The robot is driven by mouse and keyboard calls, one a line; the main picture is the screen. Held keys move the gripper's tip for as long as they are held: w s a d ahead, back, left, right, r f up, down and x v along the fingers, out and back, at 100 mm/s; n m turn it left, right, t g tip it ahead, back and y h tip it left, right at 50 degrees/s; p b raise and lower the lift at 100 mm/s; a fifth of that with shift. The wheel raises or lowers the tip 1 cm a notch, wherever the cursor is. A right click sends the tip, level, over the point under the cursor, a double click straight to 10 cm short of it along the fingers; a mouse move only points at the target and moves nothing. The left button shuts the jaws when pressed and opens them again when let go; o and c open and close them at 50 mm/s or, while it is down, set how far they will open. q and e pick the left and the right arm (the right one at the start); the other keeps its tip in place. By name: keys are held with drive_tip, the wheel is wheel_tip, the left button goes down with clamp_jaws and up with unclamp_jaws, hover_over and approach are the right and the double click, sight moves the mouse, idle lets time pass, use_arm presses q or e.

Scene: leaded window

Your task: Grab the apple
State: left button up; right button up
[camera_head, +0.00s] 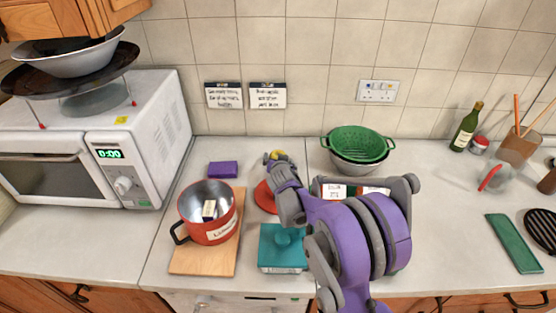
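I cannot make out a clear apple in the head view. One purple and grey arm of mine rises from the bottom right of centre and bends left; I take it for my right arm. Its small grey end, my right gripper (278,163), is over the counter behind a red round item (266,196). A small yellow patch (277,155) shows at the gripper; I cannot tell whether it is a held thing. The fingers are too small to read as open or shut. My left gripper is not in view.
A red pot (213,233) stands on a wooden board (190,262) at left, beside a teal lidded box (282,262). A green colander (356,143) sits in a bowl behind my arm. A microwave (140,150) fills the left.

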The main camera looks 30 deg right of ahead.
drive_tip(key=c, duration=1.3)
